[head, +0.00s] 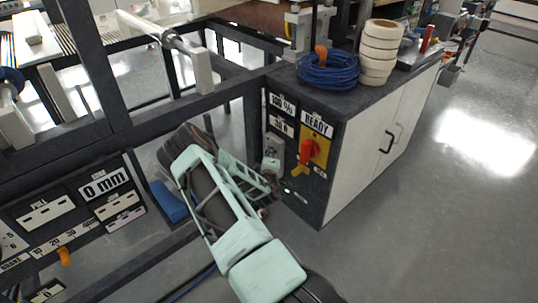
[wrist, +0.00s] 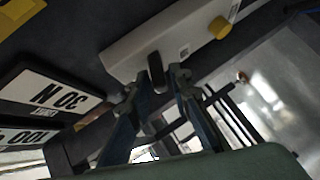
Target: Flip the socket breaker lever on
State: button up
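A pale breaker box (wrist: 122,50) is mounted on the dark panel, tilted in the wrist view, with a black lever (wrist: 156,72) sticking out near its lower edge. The box (head: 275,147) also shows in the head view, left of the red and yellow switch. My gripper (wrist: 154,82) is open, with one finger on each side of the lever. I cannot tell whether either finger touches it. In the head view my gripper (head: 268,182) is at the cabinet's end panel, just below the box, and its fingertips are hard to make out.
A red handle on a yellow plate (head: 312,150) sits beside the box under a READY sign (head: 316,124). A yellow knob (wrist: 219,27) is close to the box. Dark frame bars (head: 120,125) stand left of my arm.

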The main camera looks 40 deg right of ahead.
jog(key=v, duration=1.2)
